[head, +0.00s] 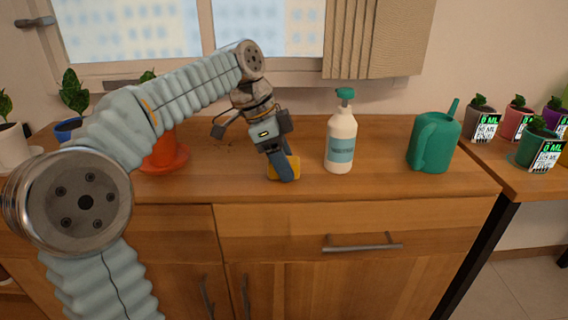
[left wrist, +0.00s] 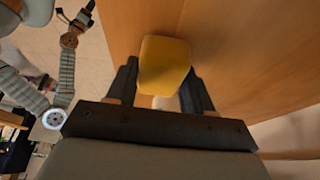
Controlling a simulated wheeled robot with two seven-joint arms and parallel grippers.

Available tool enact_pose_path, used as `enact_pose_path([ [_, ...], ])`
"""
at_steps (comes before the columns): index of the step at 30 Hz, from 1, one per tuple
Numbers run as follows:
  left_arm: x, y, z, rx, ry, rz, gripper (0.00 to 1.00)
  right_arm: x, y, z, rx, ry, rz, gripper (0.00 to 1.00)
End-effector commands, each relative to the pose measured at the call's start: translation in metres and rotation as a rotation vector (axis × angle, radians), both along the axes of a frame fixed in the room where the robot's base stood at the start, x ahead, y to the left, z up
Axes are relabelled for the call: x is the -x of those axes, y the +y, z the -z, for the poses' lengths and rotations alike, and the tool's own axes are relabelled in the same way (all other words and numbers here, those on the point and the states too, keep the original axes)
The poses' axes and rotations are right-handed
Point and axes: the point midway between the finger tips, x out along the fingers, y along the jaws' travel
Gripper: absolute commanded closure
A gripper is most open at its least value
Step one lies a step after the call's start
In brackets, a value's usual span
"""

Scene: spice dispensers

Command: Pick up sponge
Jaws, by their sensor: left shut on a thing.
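The yellow sponge (head: 272,172) is at the front part of the wooden cabinet top, partly hidden behind the fingers of my left gripper (head: 284,174). In the left wrist view the sponge (left wrist: 164,65) sits between the two dark fingers of my left gripper (left wrist: 160,88). The left gripper points down and is shut on the sponge. I cannot tell whether the sponge touches the cabinet top. My right gripper is not seen in the head view.
A white spray bottle (head: 341,140) with a green top stands just right of the sponge. A green watering can (head: 434,142) is further right. An orange pot (head: 163,152) stands on the left. Small labelled pots, one of them green (head: 530,146), stand on the right-hand table.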

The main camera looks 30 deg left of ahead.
Motion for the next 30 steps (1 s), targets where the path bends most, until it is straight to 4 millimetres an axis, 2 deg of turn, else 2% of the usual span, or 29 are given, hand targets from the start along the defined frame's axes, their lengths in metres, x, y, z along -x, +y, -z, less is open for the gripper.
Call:
enact_pose_path([
  [4,-0.001,0.000,-0.019,0.000,-0.002,0.000,0.78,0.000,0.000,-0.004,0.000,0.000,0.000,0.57],
  [6,0.001,-0.001,-0.035,0.000,-0.006,0.001,0.78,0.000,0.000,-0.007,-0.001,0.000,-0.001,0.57],
  [13,0.044,-0.027,-0.092,0.000,-0.007,0.004,0.78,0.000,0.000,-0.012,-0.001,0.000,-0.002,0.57],
  [18,0.083,-0.051,-0.108,0.000,-0.003,0.004,0.78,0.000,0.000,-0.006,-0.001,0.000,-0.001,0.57],
  [21,0.099,-0.061,-0.117,0.001,-0.003,0.003,0.78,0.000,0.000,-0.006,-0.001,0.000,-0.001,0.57],
  [25,0.113,-0.069,-0.124,0.001,-0.001,0.002,0.78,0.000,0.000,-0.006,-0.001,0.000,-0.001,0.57],
  [30,0.119,-0.074,-0.127,0.000,0.000,0.001,0.78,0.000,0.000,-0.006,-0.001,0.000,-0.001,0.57],
])
